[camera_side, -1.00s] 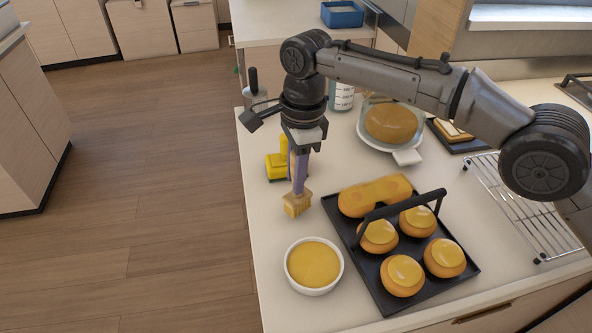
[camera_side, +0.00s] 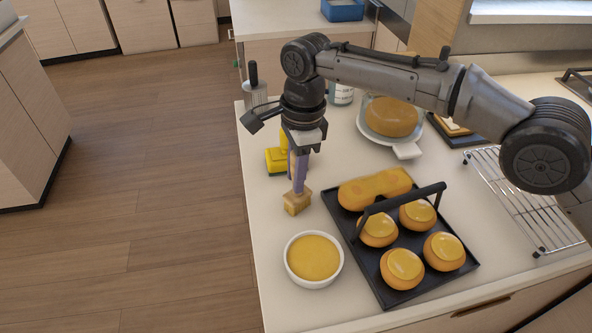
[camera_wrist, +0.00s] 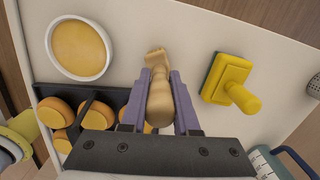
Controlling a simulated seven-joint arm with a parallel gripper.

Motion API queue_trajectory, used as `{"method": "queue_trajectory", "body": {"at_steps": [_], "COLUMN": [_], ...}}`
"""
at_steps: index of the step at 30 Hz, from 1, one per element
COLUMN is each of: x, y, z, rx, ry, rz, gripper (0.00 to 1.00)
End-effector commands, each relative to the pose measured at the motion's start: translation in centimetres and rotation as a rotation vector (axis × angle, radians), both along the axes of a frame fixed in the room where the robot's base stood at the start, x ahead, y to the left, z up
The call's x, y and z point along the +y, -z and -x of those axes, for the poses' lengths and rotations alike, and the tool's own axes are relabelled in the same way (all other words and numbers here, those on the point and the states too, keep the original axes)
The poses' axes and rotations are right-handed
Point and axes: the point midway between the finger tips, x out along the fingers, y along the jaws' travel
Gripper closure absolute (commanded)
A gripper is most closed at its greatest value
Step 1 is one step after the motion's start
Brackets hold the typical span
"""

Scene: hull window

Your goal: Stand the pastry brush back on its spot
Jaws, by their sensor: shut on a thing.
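My gripper (camera_side: 300,180) is shut on the pastry brush (camera_side: 297,203), which hangs bristles down between the purple fingers. In the side view the bristles are low over or at the counter, left of the black tray; I cannot tell if they touch it. In the wrist view the brush's wooden handle (camera_wrist: 160,98) lies between the fingers, pointing toward the camera. A white bowl of yellow glaze (camera_side: 314,260) is in front of the brush. No marked spot for the brush is clearly visible.
A black handled tray (camera_side: 388,298) with glazed buns stands to the right. A yellow tool (camera_side: 277,161) stands just behind my gripper, and it also shows in the wrist view (camera_wrist: 231,80). A wire rack (camera_side: 520,205) lies further right. The counter's left edge is close by.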

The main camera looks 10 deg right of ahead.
Motion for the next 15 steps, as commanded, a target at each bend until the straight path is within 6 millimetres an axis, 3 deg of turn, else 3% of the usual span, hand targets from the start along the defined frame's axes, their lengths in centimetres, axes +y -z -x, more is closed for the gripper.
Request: {"method": "queue_trajectory", "body": {"at_steps": [7,8,13,15], "x": [-0.01,-0.01,-0.01,-0.01], "y": [0.21,0.21,0.19,0.17], "z": [0.01,0.01,0.02,0.02], "rx": [0.002,0.002,0.003,0.002], "ry": [0.0,0.0,0.0,0.0], "rz": [0.001,0.002,0.002,0.001], "gripper": [1.0,0.67,0.37,0.36]}}
